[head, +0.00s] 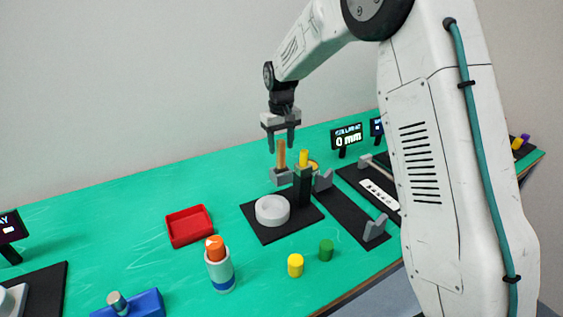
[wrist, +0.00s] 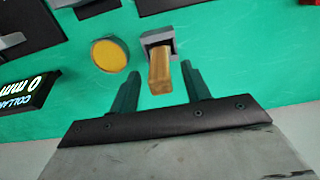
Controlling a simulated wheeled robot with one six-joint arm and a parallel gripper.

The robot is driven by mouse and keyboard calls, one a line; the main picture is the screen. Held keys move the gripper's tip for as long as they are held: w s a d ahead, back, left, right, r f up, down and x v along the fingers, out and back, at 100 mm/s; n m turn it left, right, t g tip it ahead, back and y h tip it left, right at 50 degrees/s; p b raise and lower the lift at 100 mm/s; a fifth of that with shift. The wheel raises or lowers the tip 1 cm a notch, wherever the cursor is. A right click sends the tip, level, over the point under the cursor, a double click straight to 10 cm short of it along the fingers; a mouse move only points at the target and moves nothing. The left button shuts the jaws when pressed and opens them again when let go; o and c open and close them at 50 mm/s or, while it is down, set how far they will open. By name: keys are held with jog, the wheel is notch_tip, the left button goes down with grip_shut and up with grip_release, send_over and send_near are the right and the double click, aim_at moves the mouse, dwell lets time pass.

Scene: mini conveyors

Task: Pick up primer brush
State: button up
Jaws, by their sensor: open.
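The likely primer brush shows as a tan wooden handle (head: 281,154) standing upright in a small grey holder (head: 282,177) in the head view. In the wrist view the handle (wrist: 160,78) rises out of the grey holder (wrist: 157,40) toward the camera. Its lower end is hidden in the holder. My gripper (head: 280,148) is open just above the handle. In the wrist view its two fingertips (wrist: 160,73) lie on either side of the handle, with green surface showing between them and the wood. No contact is visible.
A yellow round dish (wrist: 110,55) sits close beside the holder. A red tray (head: 188,226) lies left.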

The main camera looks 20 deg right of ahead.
jog(key=shift+f, duration=0.5)
grip_shut()
jog(key=shift+r, duration=0.1)
